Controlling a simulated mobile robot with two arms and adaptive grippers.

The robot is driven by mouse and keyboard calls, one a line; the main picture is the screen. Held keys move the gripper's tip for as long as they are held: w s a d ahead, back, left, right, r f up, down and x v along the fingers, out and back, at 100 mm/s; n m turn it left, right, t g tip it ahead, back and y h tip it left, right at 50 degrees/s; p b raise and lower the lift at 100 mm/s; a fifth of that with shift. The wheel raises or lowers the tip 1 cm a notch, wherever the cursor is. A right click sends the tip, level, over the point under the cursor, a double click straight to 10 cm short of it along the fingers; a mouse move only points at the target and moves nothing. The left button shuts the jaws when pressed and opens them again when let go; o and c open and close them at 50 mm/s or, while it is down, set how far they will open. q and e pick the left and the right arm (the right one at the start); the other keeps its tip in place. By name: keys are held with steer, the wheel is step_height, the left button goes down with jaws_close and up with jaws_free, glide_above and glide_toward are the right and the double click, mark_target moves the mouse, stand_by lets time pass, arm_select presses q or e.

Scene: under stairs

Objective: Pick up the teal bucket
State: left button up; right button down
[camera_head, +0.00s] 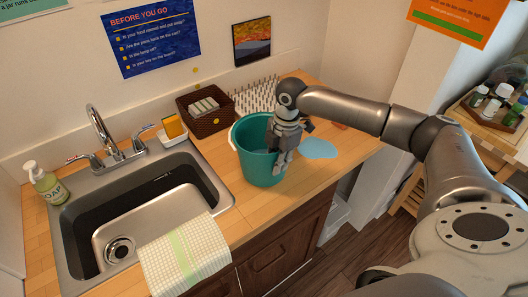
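The teal bucket (252,165) stands upright on the wooden counter (325,165), to the right of the sink. My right arm comes in from the right, and its gripper (281,160) points down at the bucket's right side. The gripper overlaps the rim there and hides part of it. The fingers look close to or touching the bucket wall, but I cannot tell whether they are closed on it. My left gripper is not in view.
A steel sink (200,205) with a faucet (104,135) lies left of the bucket. A dark basket (207,122) and a spiky drying rack (257,96) stand behind it. A pale blue flat patch (319,148) lies to its right. A checked towel (183,255) hangs over the front edge.

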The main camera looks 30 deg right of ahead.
steer(key=shift+s+d, duration=0.1)
steer(key=shift+s, duration=0.1)
stand_by(0.5)
steer(key=shift+w+r+b, duration=0.1)
steer(key=shift+r+b, duration=0.65)
steer(key=shift+r, duration=0.1)
steer(key=s+a+r+b, duration=0.4)
steer(key=s+a+r, duration=0.3)
steer(key=s+r, duration=0.4)
steer(key=shift+s, duration=0.4)
steer(key=shift+a+r, duration=0.1)
steer(key=shift+a, duration=0.05)
steer(key=c, duration=2)
jaws_free()
jaws_close()
